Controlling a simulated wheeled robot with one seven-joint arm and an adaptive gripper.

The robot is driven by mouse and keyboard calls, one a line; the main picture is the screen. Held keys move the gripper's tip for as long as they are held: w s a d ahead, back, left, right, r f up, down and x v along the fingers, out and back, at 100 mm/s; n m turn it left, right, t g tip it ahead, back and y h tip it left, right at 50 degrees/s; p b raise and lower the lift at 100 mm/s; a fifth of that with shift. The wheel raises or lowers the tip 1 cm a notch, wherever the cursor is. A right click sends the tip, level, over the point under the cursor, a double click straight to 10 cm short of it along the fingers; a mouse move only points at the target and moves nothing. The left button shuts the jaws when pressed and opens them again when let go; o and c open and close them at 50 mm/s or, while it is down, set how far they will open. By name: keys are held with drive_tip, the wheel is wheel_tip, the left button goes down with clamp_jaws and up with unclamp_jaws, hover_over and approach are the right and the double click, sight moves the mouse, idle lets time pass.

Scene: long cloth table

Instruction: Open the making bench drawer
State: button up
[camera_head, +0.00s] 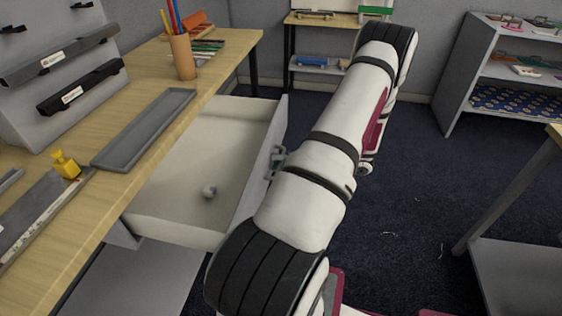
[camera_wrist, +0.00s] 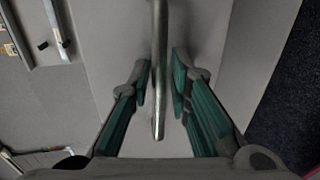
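The making bench (camera_head: 120,125) runs along the left of the head view. Its drawer (camera_head: 168,231) is pulled out well to the right, with its inside showing. The drawer front (camera_head: 264,158) faces my arm. In the wrist view the drawer's metal bar handle (camera_wrist: 159,110) runs between the two teal fingers of my gripper (camera_wrist: 162,65). The fingers are open, one on each side of the bar, with a narrow gap visible on each side. In the head view my gripper (camera_head: 277,163) shows only partly at the drawer front; my arm hides the rest.
A small pale object (camera_head: 209,191) lies in the drawer. A grey tray (camera_head: 145,128), a yellow piece (camera_head: 66,164) and a pencil cup (camera_head: 182,57) stand on the bench. Shelves (camera_head: 470,75) stand at the back right.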

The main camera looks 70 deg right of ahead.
drive_tip(key=v, duration=1.2)
idle(0.4)
